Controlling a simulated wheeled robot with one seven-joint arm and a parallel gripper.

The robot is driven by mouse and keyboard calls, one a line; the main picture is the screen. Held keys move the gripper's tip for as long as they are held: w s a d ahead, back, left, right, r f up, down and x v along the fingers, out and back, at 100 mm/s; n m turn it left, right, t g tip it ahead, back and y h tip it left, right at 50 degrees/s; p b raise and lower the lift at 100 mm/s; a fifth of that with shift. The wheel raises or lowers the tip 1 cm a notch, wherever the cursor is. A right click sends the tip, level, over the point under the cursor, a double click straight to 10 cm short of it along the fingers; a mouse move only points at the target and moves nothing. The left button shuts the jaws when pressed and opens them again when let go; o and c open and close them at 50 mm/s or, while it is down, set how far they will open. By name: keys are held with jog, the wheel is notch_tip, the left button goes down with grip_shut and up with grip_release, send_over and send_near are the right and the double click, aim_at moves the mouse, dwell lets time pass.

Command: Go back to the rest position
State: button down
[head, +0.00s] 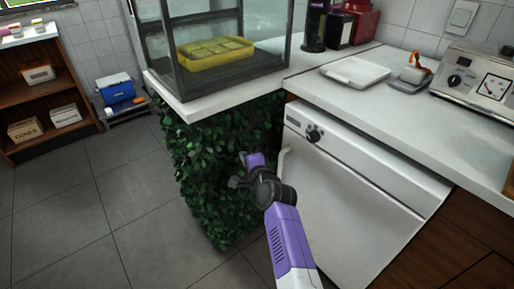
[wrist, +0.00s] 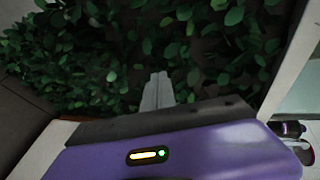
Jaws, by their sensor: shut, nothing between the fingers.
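My gripper (head: 238,182) is in front of the leaf-covered counter side, beside the white dishwasher-like appliance, below the counter top. In the wrist view its two grey fingers (wrist: 158,90) are together, with nothing between them. Green leaves fill most of the view beyond the fingertips. How far the fingers are from the leaves is hard to tell.
The leafy panel (head: 205,160) and the white appliance (head: 345,190) stand close to my arm. Above are the white counter (head: 420,125), a glass case with a yellow tray (head: 215,53), and a white tray (head: 355,72). Open tiled floor (head: 110,215) lies to the left.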

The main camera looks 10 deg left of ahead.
jog(key=s+d+r+n+t, duration=0.2)
jog(key=d+r+n+t, duration=0.15)
jog(key=r, duration=0.35)
jog(key=s+d+f+n+t+h, duration=0.35)
jog(key=s+d+n, duration=0.35)
jog(key=s+d, duration=1.3)
jog(key=s+d+r+g+h, duration=0.1)
jog(key=s+d, duration=0.4)
jog(key=s, duration=0.7)
jog(key=s+d+r+g+h, duration=0.15)
jog(key=s+d, duration=0.25)
jog(key=s, duration=0.7)
jog(key=s+d+r+g+h, duration=0.15)
jog(key=s+d, duration=0.35)
jog(key=s, duration=0.7)
notch_tip(320, 180, up, 17)
jog(key=p, duration=1.8)
jog(key=shift+s+d+f+n, duration=0.15)
jog(key=shift+d+n, duration=0.1)
jog(key=shift+n, duration=0.1)
